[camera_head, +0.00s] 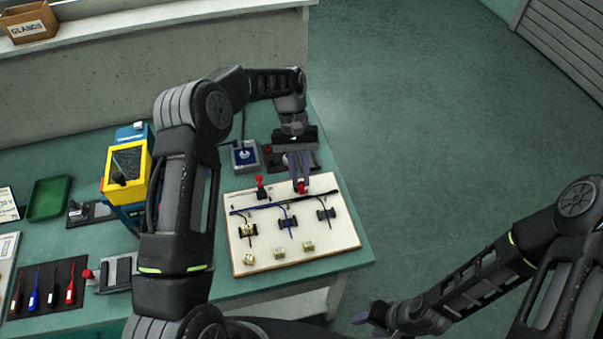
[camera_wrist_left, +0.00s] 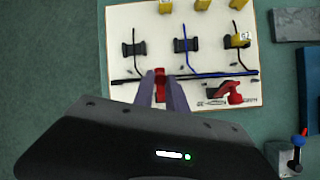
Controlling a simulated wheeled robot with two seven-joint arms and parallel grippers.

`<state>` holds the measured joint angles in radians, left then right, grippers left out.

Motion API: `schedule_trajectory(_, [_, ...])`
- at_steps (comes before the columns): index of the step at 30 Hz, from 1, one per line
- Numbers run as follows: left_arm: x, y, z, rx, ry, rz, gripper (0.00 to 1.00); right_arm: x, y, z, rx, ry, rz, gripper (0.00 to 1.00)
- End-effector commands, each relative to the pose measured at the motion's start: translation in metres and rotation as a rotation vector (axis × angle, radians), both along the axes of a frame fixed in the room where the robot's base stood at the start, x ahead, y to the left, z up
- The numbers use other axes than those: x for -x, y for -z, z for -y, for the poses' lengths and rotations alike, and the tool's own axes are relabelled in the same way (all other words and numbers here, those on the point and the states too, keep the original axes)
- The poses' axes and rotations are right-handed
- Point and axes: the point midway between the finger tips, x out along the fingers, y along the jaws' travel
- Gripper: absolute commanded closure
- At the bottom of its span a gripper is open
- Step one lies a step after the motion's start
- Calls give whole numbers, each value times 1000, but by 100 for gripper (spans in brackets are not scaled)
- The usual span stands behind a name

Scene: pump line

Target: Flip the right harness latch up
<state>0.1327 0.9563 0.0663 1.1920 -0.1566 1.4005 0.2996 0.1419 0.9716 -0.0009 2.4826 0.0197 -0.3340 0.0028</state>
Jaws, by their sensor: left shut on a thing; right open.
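The harness board (camera_head: 345,235) is a pale panel on the green bench; it also shows in the left wrist view (camera_wrist_left: 118,40). The right harness latch (camera_head: 303,189) is red, at the board's back edge. My left gripper (camera_head: 301,182) reaches down over it and is shut on it. In the left wrist view the red latch (camera_wrist_left: 160,86) shows between the fingertips of my left gripper (camera_wrist_left: 161,84). The fingers partly hide it, so I cannot tell its exact angle. My right gripper (camera_head: 372,318) is open and empty, off the bench at the lower right.
A second red latch (camera_head: 261,183) stands left of the held one and also shows in the left wrist view (camera_wrist_left: 230,93). Dark and blue cables (camera_head: 275,207), black clips and yellowish blocks (camera_head: 279,253) lie on the board. A joystick box (camera_head: 244,155) stands behind.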

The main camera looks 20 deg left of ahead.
Motion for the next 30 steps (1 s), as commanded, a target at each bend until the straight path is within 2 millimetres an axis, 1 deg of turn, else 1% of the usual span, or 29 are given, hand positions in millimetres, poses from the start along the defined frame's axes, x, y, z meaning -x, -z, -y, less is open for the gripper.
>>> schedule_trajectory(1, [0, -1, 0, 2, 2, -5, 100, 0, -2, 0, 1, 0, 0, 52])
schedule_trajectory(9, [-1, 0, -1, 6, 2, -7, 100, 0, -1, 1, 1, 1, 0, 52])
schedule_trajectory(10, [-1, 0, -1, 5, 2, -7, 82, 0, -1, 1, 1, 1, 0, 52])
schedule_trajectory(18, [-1, 0, 0, 4, 2, -6, 61, 0, -1, 1, 1, 1, 0, 52])
schedule_trajectory(26, [-1, 0, 0, 4, 2, -5, 61, 0, 0, 1, 1, 1, 0, 52])
schedule_trajectory(30, [1, 2, 0, -2, 0, 3, 61, 0, 3, 1, 1, 0, 0, 52])
